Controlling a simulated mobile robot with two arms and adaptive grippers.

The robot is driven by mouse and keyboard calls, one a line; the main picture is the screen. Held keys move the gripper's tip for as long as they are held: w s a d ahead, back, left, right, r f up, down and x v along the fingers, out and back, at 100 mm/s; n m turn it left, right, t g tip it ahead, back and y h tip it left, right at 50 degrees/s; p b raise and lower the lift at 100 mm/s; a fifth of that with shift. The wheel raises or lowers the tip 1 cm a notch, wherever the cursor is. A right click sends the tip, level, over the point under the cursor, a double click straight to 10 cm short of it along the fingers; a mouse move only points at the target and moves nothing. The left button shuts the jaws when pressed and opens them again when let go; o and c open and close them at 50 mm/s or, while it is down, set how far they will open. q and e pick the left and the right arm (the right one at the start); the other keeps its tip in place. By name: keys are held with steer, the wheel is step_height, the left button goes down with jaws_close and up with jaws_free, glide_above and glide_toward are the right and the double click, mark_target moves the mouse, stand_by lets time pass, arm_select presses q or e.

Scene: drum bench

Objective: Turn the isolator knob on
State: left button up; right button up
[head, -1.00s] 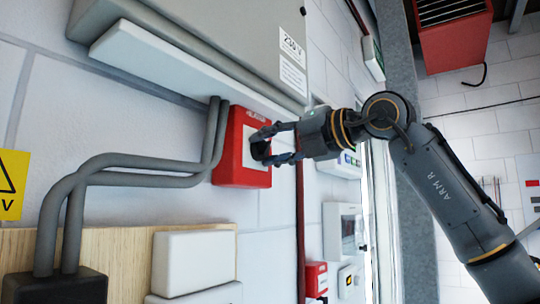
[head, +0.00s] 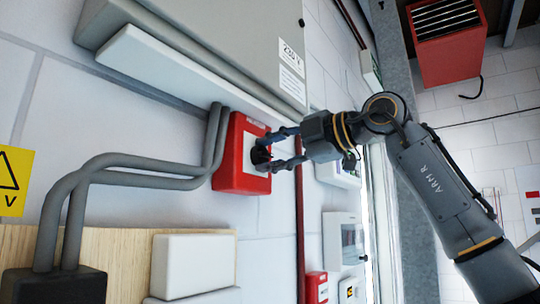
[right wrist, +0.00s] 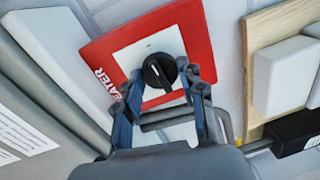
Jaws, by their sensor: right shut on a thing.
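The isolator is a red box (head: 232,170) with a pale square plate, fixed to the white wall in the head view. Its knob (right wrist: 160,71) is black and round with a raised grip bar and a small white mark, and sits in the middle of the plate in the right wrist view. My right gripper (head: 263,153) reaches in from the right, its two fingers on either side of the knob and closed on it. In the right wrist view the fingertips (right wrist: 163,77) flank the knob. My left gripper is not in view.
A grey cabinet (head: 215,35) and a white trunking strip (head: 185,70) run above the isolator. Grey conduits (head: 135,178) pass on its left. A wooden board (head: 120,245) with white boxes is below. A dark red pipe (head: 299,230) runs down the wall to the right.

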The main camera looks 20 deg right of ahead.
steer(key=shift+m, duration=0.5)
steer(key=o, duration=1.2)
steer(key=shift+d, duration=0.1)
steer(key=v, duration=1.2)
steer(key=shift+w, duration=0.1)
steer(key=shift+d, duration=0.1)
